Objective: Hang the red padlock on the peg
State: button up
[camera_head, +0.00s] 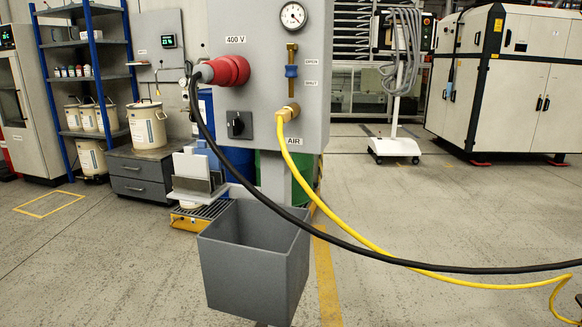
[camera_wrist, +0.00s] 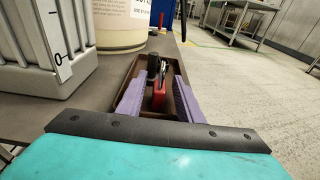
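The red padlock (camera_wrist: 159,97) is in the wrist view, in a shallow brown tray, with dark parts at its far end. My gripper (camera_wrist: 165,75) has two purple fingers reaching into the tray, one on each side of the padlock. The fingers are apart, with gaps visible between them and the red body, so it looks open. The fingers hide part of the tray. My gripper and the padlock do not show in the head view. I cannot make out the peg in either view.
In the wrist view, a grey ribbed housing (camera_wrist: 42,45) and a pale drum (camera_wrist: 118,28) stand close by on the left. In the head view, a grey panel (camera_head: 262,70) carries a black cable and a yellow hose (camera_head: 345,233) above a grey bin (camera_head: 250,278).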

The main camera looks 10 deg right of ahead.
grip_shut()
jog(key=shift+r, duration=0.1)
jog(key=shift+r+p, duration=1.95)
jog(key=shift+r, duration=0.45)
jog(key=shift+r, duration=0.15)
notch_tip(320, 180, up, 46)
jog(key=p, duration=4.6)
